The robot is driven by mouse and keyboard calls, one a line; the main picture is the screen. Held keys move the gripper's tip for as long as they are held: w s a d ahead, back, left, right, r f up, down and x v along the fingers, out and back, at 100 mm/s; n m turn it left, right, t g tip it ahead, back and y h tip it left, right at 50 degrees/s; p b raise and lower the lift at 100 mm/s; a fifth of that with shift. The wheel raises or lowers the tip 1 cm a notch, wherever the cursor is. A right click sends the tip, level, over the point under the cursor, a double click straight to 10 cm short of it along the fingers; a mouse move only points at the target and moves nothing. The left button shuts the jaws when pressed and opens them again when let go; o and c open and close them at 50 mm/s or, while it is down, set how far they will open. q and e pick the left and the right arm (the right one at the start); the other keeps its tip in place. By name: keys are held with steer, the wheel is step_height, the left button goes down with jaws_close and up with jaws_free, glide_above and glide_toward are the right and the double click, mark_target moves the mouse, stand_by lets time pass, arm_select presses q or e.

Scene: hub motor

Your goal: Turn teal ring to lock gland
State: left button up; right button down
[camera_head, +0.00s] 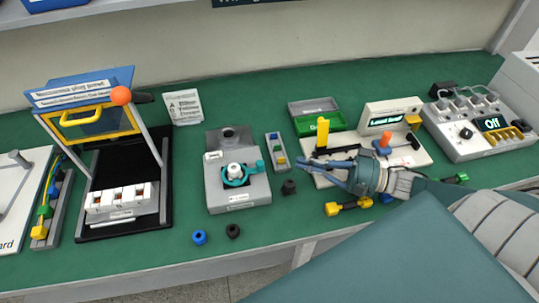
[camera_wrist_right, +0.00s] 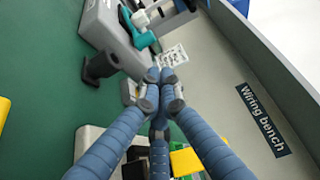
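The teal ring (camera_head: 236,175) sits around a white fitting (camera_head: 234,170) on top of a grey block fixture (camera_head: 222,201) in the middle of the bench. Its lever points right, towards the block's right edge. In the right wrist view the teal ring (camera_wrist_right: 143,36) shows at the top, partly cut off. My right gripper (camera_head: 308,170) is to the right of the fixture, apart from the ring. In the right wrist view its blue fingers (camera_wrist_right: 160,76) come together at the tips with nothing visible between them. My left gripper is not in view.
A black part (camera_head: 288,187) stands between the fixture and my right gripper. Blue (camera_head: 199,237) and black (camera_head: 233,231) rings lie in front. A press (camera_head: 74,190) stands left; a tester (camera_head: 381,134) and a green box (camera_head: 330,121) are at the right.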

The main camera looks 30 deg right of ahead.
steer(key=shift+a, duration=0.1)
steer(key=p+x, duration=0.1)
steer(key=x, duration=0.7)
steer(key=shift+w+a+r, duration=0.1)
steer(key=shift+w+a, duration=0.15)
steer(key=shift+a, duration=0.05)
steer(key=shift+w+a, duration=0.4)
steer(key=shift+a+p, duration=0.1)
steer(key=shift+p, duration=0.3)
